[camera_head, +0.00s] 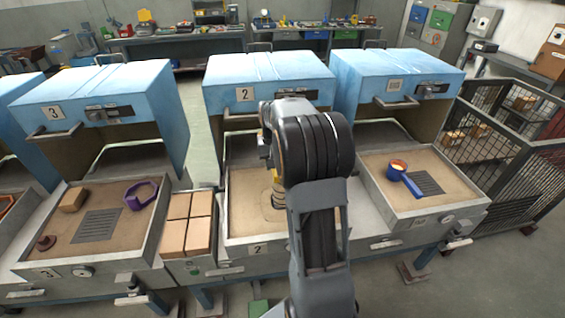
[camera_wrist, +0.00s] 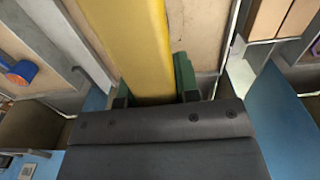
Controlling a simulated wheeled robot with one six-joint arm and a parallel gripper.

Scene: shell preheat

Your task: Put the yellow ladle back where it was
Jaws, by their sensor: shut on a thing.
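My gripper (camera_wrist: 152,85) has its green fingers on both sides of the yellow ladle's (camera_wrist: 146,40) broad handle in the wrist view and is shut on it. The ladle's far end lies outside that view. In the head view a small yellow part (camera_head: 278,178) shows beside my arm, over the sand tray (camera_head: 238,200) marked 2; my arm hides most of it. I cannot tell whether the ladle touches the sand.
The left tray has a purple ring (camera_head: 140,195), a tan block (camera_head: 73,200) and a brown piece (camera_head: 46,243). Tan blocks (camera_head: 186,222) sit between trays. Blue hoods (camera_head: 268,80) stand behind.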

